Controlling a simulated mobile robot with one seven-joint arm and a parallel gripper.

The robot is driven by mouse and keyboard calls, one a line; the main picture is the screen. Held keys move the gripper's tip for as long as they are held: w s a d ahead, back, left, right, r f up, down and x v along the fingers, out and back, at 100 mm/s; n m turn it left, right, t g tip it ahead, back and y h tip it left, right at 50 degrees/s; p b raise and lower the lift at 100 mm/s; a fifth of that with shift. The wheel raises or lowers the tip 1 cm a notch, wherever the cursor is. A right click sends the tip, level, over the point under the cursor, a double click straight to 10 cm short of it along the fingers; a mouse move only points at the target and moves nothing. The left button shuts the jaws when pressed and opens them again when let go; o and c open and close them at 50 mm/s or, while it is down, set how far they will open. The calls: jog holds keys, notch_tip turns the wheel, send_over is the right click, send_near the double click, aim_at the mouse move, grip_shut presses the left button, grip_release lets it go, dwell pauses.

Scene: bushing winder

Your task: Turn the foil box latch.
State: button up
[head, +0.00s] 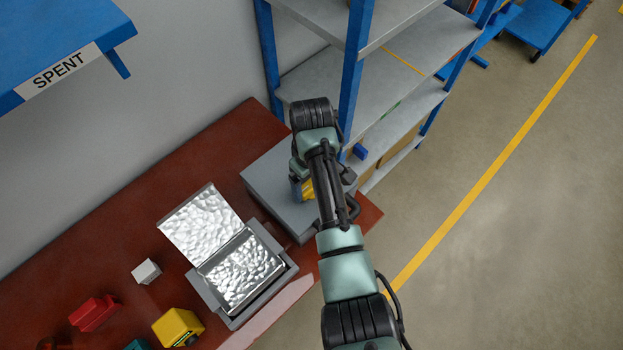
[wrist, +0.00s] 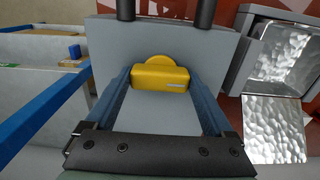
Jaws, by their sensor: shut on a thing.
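A yellow latch (wrist: 160,76) with a bar-shaped handle and a round base sits on the face of a closed grey box (wrist: 112,50). In the head view the grey box (head: 268,180) stands on the red-brown bench, and yellow (head: 307,189) shows beside my wrist. My gripper (wrist: 160,78) has one blue finger on each side of the handle and is shut on it. The handle lies across the wrist picture, roughly level. My arm hides part of the box in the head view.
An open foil-lined box (head: 285,272) stands to the left, its foil-lined lid (head: 202,222) folded back. A white cube (head: 146,271), a red part (head: 94,313) and a yellow block (head: 178,327) lie further left. Shelving (head: 352,70) rises behind.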

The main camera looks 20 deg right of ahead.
jog(key=shift+m, duration=0.3)
jog(key=m+p, duration=0.1)
jog(key=m, duration=0.2)
jog(key=shift+r+m+p, duration=0.15)
jog(key=shift+m+p, duration=0.15)
jog(key=shift+p, duration=0.1)
jog(key=m+p, duration=0.1)
jog(key=m, duration=0.3)
jog(key=shift+w, duration=0.1)
jog(key=m+p, duration=0.1)
jog(key=m, duration=0.8)
jog(key=shift+m, duration=0.3)
jog(key=o, duration=1.1)
notch_tip(320, 180, up, 13)
jog(key=shift+f+b, duration=0.1)
jog(key=shift+b, duration=0.55)
